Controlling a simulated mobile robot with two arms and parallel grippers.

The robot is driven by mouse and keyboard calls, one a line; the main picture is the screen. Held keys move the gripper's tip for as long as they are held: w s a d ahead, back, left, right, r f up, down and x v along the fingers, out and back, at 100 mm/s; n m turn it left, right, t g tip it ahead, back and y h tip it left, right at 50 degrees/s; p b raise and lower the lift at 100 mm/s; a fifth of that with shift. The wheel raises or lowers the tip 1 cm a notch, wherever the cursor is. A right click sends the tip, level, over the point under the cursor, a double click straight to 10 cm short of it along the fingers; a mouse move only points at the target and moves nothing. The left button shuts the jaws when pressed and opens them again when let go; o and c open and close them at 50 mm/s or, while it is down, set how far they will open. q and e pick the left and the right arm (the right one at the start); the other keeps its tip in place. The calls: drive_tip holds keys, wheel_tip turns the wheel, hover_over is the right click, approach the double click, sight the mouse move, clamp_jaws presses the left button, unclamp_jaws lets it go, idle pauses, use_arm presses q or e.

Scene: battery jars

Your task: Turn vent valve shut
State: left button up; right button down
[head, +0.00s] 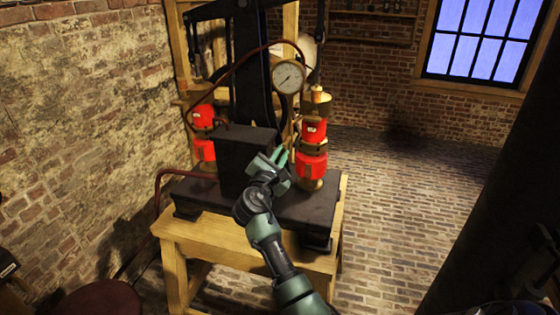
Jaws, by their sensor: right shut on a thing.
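My right gripper (281,158) is at the right side of the dark box (246,160) on the machine's black base. Its green fingers point away from me and are shut on a small part there, which I take to be the vent valve. The gripper and wrist hide that part, so I cannot tell its angle. A round pressure gauge (288,78) with a white dial is just above and behind the gripper. My left gripper is not in view.
Red and brass cylinders stand close to the right of the gripper (312,150) and left of the box (203,130). The black base (300,212) rests on a wooden table (240,252). A red pipe (160,180) curves at the left. The brick floor at right is clear.

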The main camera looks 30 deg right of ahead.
drive_tip(key=shift+s+f+m+b, duration=0.1)
drive_tip(key=shift+f+m+b, duration=0.05)
drive_tip(key=shift+m+b, duration=2.3)
drive_tip(key=shift+f+m+b, duration=0.15)
drive_tip(key=shift+m+b, duration=1.8)
drive_tip(key=shift+m, duration=1)
drive_tip(key=c, duration=1.5)
unclamp_jaws()
drive_tip(key=b+v, duration=0.2)
drive_tip(key=v, duration=0.5)
drive_tip(key=shift+s+a, duration=0.25)
